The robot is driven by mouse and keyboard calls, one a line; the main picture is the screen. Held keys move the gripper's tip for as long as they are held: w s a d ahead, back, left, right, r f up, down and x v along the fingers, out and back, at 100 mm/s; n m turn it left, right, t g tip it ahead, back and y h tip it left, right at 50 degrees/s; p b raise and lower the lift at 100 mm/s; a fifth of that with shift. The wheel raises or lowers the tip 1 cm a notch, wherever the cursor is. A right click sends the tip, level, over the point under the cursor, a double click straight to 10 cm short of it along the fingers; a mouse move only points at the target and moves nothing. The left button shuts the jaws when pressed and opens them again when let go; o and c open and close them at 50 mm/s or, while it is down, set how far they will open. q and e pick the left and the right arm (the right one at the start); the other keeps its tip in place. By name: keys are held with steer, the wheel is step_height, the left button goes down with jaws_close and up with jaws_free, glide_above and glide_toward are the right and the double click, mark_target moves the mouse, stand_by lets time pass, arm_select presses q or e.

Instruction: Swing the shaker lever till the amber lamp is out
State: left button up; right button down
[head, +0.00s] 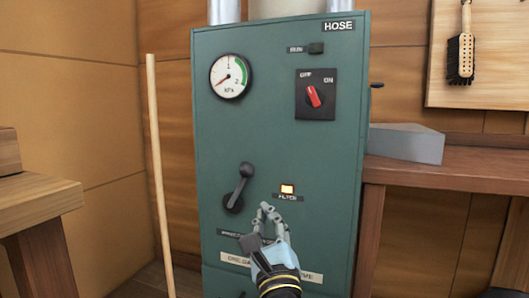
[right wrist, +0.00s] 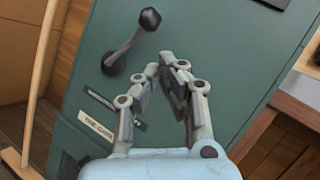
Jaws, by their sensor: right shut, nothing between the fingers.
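The shaker lever (head: 240,186) is a dark crank with a round knob, on the front of the green cabinet (head: 285,130). Its arm points up and slightly right from its hub. In the right wrist view the lever (right wrist: 132,40) is up and left of the fingers. The amber lamp (head: 287,189) is lit, just right of the lever above a small label. My right gripper (head: 268,208) is shut and empty, below the lamp and to the lower right of the lever, apart from the lever's knob. My left gripper is not in view.
The cabinet also carries a gauge (head: 230,76), a red rotary switch (head: 314,96) turned toward OFF, and an unlit run lamp (head: 316,48). A wooden pole (head: 159,170) leans left of the cabinet. Wooden benches stand at left (head: 40,205) and right (head: 470,166).

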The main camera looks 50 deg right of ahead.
steer(key=s+d+n+y+p, duration=0.2)
steer(key=s+n+p, duration=0.3)
steer(key=n, duration=0.3)
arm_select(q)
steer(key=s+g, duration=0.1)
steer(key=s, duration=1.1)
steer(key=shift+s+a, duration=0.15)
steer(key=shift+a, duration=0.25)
arm_select(e)
steer(key=shift+w+a+x, duration=0.3)
steer(key=shift+a+x, duration=0.1)
steer(key=shift+x, duration=1.7)
steer(key=shift+w+a+x, duration=0.25)
steer(key=shift+a+x, duration=0.2)
steer(key=shift+x, duration=1.7)
steer(key=shift+w+a+x, duration=0.3)
steer(key=shift+a+x, duration=0.1)
steer(key=shift+x, duration=1.7)
steer(key=shift+r, duration=0.1)
